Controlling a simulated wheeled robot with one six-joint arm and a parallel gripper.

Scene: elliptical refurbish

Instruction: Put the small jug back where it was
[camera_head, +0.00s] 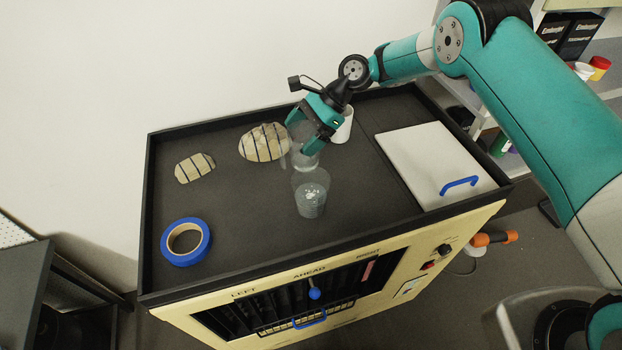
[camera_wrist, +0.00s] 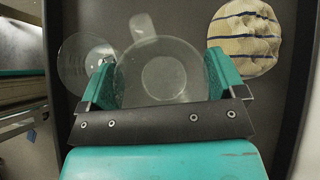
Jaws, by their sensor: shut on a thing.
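The small jug (camera_head: 307,158) is clear, with a handle that shows at the top in the wrist view (camera_wrist: 163,75). My gripper (camera_head: 313,130) is shut on it, one finger on each side of its body. It is over the dark cabinet top (camera_head: 240,225), just behind another clear vessel; I cannot tell whether its base touches the surface. My fingers hide part of it in the head view.
A clear vessel (camera_head: 311,196) stands close in front of the jug. Striped stones (camera_head: 264,143) (camera_head: 195,168) lie left, blue tape (camera_head: 186,242) front left. A white cup (camera_head: 344,126) stands behind my gripper, a white lid (camera_head: 425,160) lies right. A raised rim borders the top.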

